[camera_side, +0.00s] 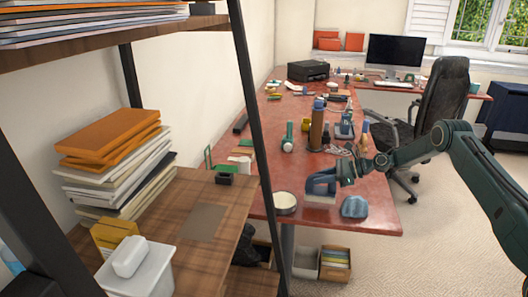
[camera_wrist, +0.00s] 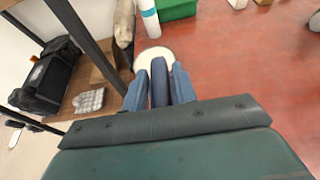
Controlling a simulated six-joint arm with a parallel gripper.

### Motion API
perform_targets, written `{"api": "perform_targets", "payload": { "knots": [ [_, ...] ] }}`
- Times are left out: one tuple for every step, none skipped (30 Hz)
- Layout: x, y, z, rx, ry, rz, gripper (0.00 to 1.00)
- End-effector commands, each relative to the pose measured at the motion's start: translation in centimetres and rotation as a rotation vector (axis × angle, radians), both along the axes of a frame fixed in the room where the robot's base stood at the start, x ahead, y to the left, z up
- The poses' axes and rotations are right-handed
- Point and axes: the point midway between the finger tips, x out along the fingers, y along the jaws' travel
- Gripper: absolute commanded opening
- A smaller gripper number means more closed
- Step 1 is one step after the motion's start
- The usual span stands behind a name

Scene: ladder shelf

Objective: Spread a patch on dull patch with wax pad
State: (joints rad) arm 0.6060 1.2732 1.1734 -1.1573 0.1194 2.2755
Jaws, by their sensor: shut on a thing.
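The dull patch (camera_side: 203,221) is a flat grey-brown rectangle on the wooden shelf board in the side view. The wax pad (camera_side: 320,186) is a blue block with a handle and a paler underside, near the front of the red desk. My gripper (camera_side: 342,175) is shut on its handle, to the right of the dull patch. In the wrist view my gripper (camera_wrist: 159,72) has the dark blue handle (camera_wrist: 160,90) between its fingers. I cannot tell whether the pad touches the desk.
A round cream-topped tin (camera_side: 286,201) stands left of the pad. A blue lump (camera_side: 354,207) lies to its right. The shelf's black upright (camera_side: 253,110) stands between desk and patch. A white bin (camera_side: 140,270), stacked books (camera_side: 115,165) and a small black box (camera_side: 225,178) flank the patch.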

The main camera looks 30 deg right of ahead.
Motion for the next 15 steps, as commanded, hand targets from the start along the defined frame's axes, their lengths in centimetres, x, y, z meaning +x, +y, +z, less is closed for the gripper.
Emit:
{"api": "perform_targets", "payload": {
  "knots": [
    [0.0, 0.0, 0.3, 0.000, -0.001, 0.000, 0.00],
    [0.0, 0.0, 0.4, 0.000, -0.001, 0.000, 0.00],
    [0.0, 0.0, 0.5, 0.000, -0.001, 0.000, 0.00],
    [0.0, 0.0, 0.6, 0.000, 0.000, 0.000, 0.00],
    [0.0, 0.0, 0.7, 0.000, 0.000, 0.000, 0.00],
    [0.0, 0.0, 0.8, 0.000, 0.000, 0.000, 0.00],
    [0.0, 0.0, 0.9, 0.000, 0.000, 0.000, 0.00],
    [0.0, 0.0, 1.0, 0.000, 0.000, 0.000, 0.00],
    [0.0, 0.0, 1.2, 0.000, 0.000, 0.000, 0.00],
    [0.0, 0.0, 1.3, -0.001, -0.001, 0.000, 0.00],
    [0.0, 0.0, 1.4, -0.001, -0.001, 0.000, 0.00],
    [0.0, 0.0, 1.6, -0.001, -0.001, 0.000, 0.00],
    [0.0, 0.0, 1.7, -0.001, -0.001, 0.000, 0.00],
    [0.0, 0.0, 1.8, -0.001, -0.001, 0.000, 0.00],
    [0.0, 0.0, 1.9, 0.000, 0.000, 0.000, 0.00]
  ]
}}
